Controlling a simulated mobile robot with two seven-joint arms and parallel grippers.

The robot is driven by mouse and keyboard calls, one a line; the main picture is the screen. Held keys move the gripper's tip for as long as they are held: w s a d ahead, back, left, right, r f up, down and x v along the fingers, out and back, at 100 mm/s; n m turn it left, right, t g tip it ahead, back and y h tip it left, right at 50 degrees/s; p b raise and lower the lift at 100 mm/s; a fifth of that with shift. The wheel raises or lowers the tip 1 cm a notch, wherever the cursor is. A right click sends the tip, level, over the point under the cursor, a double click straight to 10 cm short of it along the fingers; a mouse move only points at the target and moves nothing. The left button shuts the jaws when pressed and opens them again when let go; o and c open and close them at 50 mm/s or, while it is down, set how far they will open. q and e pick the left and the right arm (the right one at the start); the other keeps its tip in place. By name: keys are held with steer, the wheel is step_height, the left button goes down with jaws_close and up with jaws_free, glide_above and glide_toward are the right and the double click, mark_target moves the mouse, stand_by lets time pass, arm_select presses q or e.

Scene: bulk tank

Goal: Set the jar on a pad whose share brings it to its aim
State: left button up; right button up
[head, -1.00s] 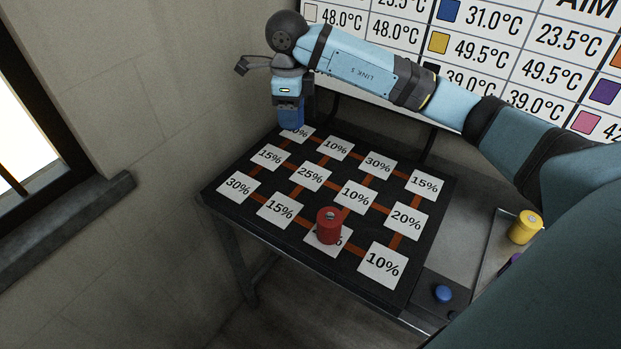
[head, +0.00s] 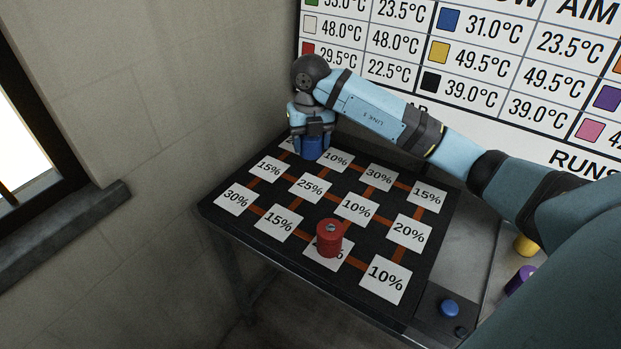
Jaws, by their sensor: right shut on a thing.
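My right gripper (head: 311,136) is shut on a blue jar (head: 313,150), reaching over the back left of the black pad board (head: 222,212). The blue jar looks upright, between the back-left corner pad (head: 287,143) and the back-row 10% pad (head: 338,160), overlapping both in the picture. I cannot tell whether it touches the board. The corner pad is mostly hidden. A red jar (head: 329,240) stands on a front-row pad (head: 318,257) and hides its number. On the wall chart (head: 480,75), the blue square's row reads 31.0°C, then 23.5°C under AIM. My left gripper is out of view.
Other pads include a 25% pad (head: 310,187), a 20% pad (head: 408,232) and a front-left 30% pad (head: 235,198). A yellow jar (head: 525,245) and a purple jar (head: 519,280) are at the right. A blue button (head: 449,307) is near the front right.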

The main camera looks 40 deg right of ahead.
mark_target(310, 187)
step_height(310, 187, down, 11)
stand_by(0.4)
steer(key=shift+f, duration=0.1)
steer(key=o, duration=1)
step_height(310, 187, up, 12)
steer(key=shift+r, duration=0.15)
steer(key=shift+r, duration=0.1)
